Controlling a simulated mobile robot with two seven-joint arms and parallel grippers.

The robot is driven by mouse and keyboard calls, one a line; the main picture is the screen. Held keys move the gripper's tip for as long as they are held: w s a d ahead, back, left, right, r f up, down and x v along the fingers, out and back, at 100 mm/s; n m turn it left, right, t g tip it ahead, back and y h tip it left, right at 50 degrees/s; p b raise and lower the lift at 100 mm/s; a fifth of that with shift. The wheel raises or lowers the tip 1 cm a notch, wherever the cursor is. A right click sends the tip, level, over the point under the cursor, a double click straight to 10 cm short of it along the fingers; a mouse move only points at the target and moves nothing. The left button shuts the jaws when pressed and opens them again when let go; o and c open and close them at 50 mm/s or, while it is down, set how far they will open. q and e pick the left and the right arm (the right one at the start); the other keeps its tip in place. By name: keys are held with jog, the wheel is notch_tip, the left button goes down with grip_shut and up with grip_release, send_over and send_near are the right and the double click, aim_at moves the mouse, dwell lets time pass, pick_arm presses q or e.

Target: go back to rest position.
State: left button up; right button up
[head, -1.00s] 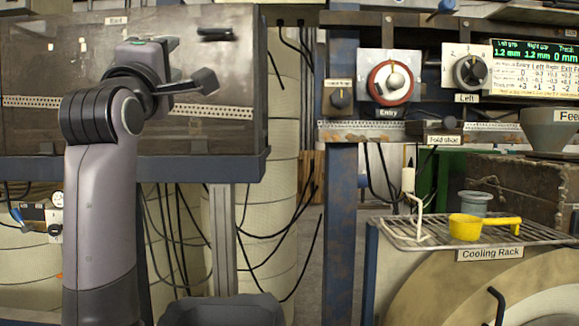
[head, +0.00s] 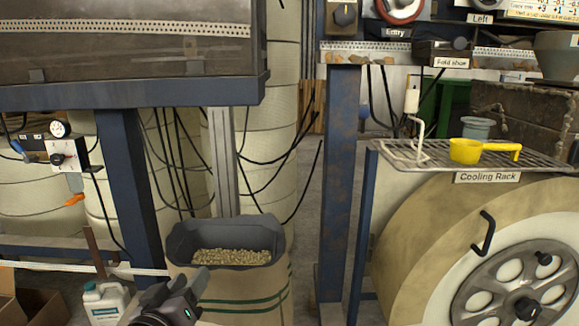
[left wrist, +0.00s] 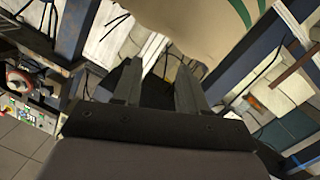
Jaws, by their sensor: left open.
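My left gripper (head: 190,292) shows at the bottom of the head view, low in front of a sack with green stripes. In the left wrist view its two fingers (left wrist: 157,85) are apart with nothing held between them. The sack (left wrist: 195,25) fills the upper middle of that view, beyond the fingers. My right gripper is in neither view.
A white jug (head: 104,303) stands left of my gripper. Blue posts (head: 130,190) and hanging cables are behind. A cooling rack (head: 490,160) with a yellow scoop (head: 480,150) is at right.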

pick_arm(q)
jog(key=s+d+f+m+g+h, duration=0.1)
jog(key=s+d+f+m+g, duration=0.15)
jog(key=s+f, duration=0.65)
jog(key=s+d+f+m+g+h, duration=0.1)
jog(key=s+f+m+g, duration=0.25)
jog(key=s+f, duration=0.55)
jog(key=s+a+r+y+p, duration=0.1)
jog(key=s+a+r+p, duration=0.1)
jog(key=r+p, duration=0.6)
jog(key=s+a+r+p, duration=0.3)
jog(key=r+p, duration=0.5)
jog(key=p, duration=0.9)
jog(key=shift+s+a+y+p, duration=0.3)
jog(key=shift+s+a+y, duration=0.05)
jog(key=shift+y, duration=0.05)
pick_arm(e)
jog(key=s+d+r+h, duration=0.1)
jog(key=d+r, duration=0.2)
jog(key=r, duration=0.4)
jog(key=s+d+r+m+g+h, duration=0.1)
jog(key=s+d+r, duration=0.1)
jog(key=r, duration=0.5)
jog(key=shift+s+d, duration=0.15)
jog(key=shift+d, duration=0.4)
